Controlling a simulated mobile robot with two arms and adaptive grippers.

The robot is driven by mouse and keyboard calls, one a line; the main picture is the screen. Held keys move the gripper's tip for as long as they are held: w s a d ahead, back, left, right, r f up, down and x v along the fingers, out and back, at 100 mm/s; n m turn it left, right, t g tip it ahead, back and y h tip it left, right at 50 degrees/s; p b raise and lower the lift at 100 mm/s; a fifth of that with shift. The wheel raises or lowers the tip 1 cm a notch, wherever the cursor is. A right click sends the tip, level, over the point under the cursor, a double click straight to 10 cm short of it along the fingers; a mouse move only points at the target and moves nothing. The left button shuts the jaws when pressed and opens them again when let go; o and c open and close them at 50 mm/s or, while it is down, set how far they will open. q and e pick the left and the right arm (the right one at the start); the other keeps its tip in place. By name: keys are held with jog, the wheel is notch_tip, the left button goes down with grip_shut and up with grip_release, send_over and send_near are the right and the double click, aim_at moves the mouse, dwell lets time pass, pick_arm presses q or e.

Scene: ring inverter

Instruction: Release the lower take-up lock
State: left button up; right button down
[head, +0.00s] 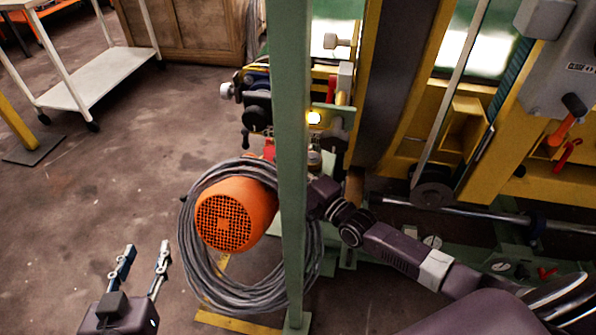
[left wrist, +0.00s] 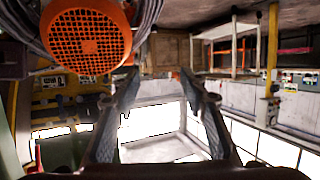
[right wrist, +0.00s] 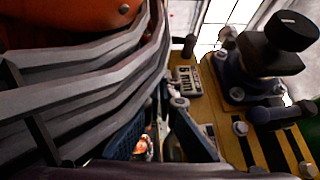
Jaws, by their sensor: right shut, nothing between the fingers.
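The machine's take-up parts show in the head view beside the green post: a black knob (head: 257,117), a white knob (head: 227,90) and a dark lever (head: 335,131). I cannot tell which is the lower lock. The right wrist view shows a large black knob (right wrist: 290,31) on a dark blue block, right of my right gripper (right wrist: 155,120), and a labelled plate (right wrist: 187,80) ahead. My right gripper is shut and empty among the cables; the post partly hides it in the head view. My left gripper (head: 147,246) is open and empty above the floor at lower left.
An orange motor (head: 228,214) ringed by a thick grey cable coil (head: 190,245) sits close to my right gripper. The green post (head: 289,150) stands in front. A white cart (head: 100,75) is at the upper left.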

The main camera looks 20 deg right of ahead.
pick_arm(q)
jog(key=s+a+f+g, duration=0.1)
jog(key=s+f+g, duration=0.1)
jog(key=f, duration=0.3)
jog(key=shift+s+a+f+g+y+p, duration=0.15)
jog(key=shift+s+a+g+y+p, duration=0.25)
jog(key=shift+s, duration=0.35)
pick_arm(e)
jog(key=v, duration=0.5)
jog(key=shift+s+d, duration=0.1)
jog(key=shift+s, duration=0.05)
pick_arm(q)
jog(key=shift+w+d, duration=0.1)
jog(key=shift+d, duration=0.05)
